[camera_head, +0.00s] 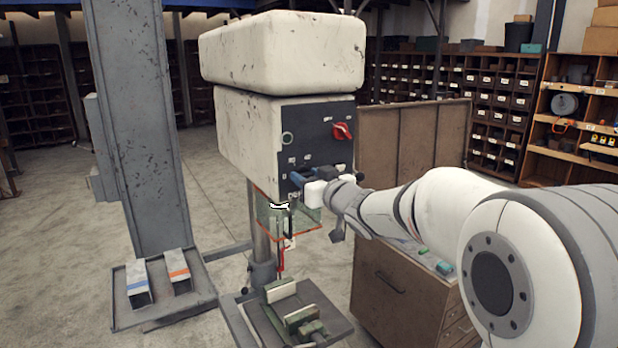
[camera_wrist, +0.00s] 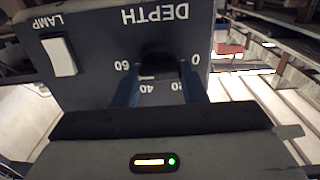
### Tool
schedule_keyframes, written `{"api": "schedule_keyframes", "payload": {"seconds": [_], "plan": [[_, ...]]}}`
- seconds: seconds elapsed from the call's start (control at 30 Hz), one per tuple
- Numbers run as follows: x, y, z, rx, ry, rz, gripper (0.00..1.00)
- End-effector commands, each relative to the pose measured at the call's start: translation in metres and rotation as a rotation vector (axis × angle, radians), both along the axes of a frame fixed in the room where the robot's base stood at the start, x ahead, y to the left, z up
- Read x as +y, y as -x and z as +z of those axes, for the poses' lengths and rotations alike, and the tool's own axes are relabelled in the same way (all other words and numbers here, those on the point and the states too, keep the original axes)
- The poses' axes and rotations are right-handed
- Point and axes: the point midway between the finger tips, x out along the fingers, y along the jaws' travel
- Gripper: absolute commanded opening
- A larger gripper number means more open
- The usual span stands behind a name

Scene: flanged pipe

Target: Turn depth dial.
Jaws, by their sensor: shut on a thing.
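The dark depth dial (camera_wrist: 160,66) sits on the drill press's dark control panel (camera_wrist: 100,40), under the word DEPTH, with 0, 20, 40 and 60 printed around it. The lettering shows upside down in the wrist view. My gripper (camera_wrist: 162,82) has its blue fingers on either side of the dial, shut on it. In the head view my gripper (camera_head: 296,180) reaches the lower part of the panel from the right and hides the dial. The dial's pointer cannot be made out.
A white LAMP switch (camera_wrist: 58,56) is beside the dial. A red knob (camera_head: 342,131) is higher on the panel. A clear guard (camera_head: 300,217) and a vise (camera_head: 290,310) are below. A brown cabinet (camera_head: 390,290) stands to the right.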

Motion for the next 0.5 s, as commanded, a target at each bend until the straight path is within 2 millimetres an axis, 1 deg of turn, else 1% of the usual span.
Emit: {"api": "schedule_keyframes", "payload": {"seconds": [0.03,0.1,0.13,0.33,0.5], "plan": [[-0.0001,0.0001,0.0,0.0,0.0,0.0,0.22],[-0.0001,0.0,0.0,0.0,0.0,0.0,0.17],[-0.0001,0.0,0.0,0.0,0.0,0.0,0.15],[-0.0003,0.0001,-0.0007,-0.009,0.012,0.0,0.15],[-0.0005,-0.0001,-0.0018,-0.043,0.059,-0.002,0.15]]}}
